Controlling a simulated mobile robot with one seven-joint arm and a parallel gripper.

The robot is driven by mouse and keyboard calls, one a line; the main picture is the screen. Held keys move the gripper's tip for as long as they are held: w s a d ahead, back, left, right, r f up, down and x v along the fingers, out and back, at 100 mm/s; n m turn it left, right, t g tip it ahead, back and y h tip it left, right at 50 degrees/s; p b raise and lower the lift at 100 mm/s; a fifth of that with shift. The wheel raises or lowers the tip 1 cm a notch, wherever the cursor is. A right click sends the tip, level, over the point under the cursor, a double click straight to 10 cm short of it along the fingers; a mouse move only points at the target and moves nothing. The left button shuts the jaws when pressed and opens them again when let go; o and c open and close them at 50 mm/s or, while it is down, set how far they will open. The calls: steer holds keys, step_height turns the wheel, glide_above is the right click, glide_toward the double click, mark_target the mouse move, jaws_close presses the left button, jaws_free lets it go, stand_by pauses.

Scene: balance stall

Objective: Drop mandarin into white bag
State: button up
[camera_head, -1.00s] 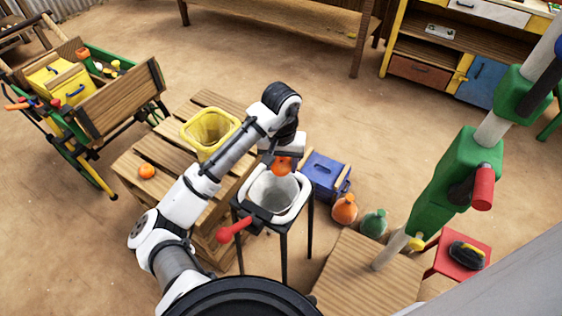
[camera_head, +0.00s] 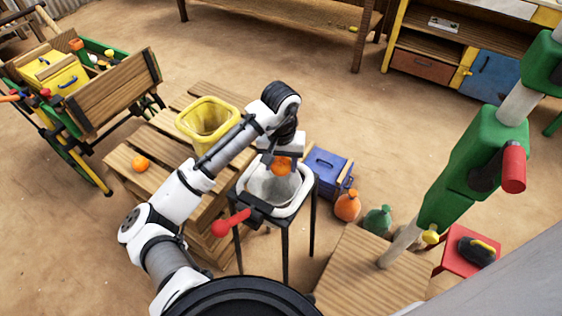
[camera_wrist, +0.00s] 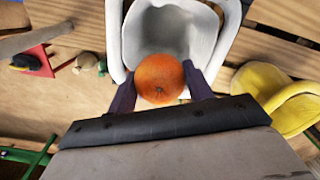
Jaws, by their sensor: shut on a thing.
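A mandarin (camera_head: 281,166) is held between the fingers of my gripper (camera_head: 282,160), above the open mouth of the white bag (camera_head: 268,186). The bag sits in a white-rimmed frame on a dark stand. In the wrist view the mandarin (camera_wrist: 160,78) is between the two dark fingers of my gripper (camera_wrist: 160,86), with the white bag (camera_wrist: 185,32) behind it. A second mandarin (camera_head: 140,163) rests on the wooden pallet table at the left.
A yellow bin (camera_head: 207,118) stands on the wooden table (camera_head: 158,146), left of the bag. A red handle (camera_head: 230,222) sticks out from the stand's front. A blue box (camera_head: 327,170), an orange sack (camera_head: 347,206) and a green sack (camera_head: 378,220) are on the right. A green post (camera_head: 460,170) rises farther right.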

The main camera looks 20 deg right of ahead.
mark_target(281, 160)
steer(key=o, duration=1.1)
steer(key=shift+r, duration=0.15)
step_height(281, 160, up, 14)
steer(key=shift+f, duration=0.2)
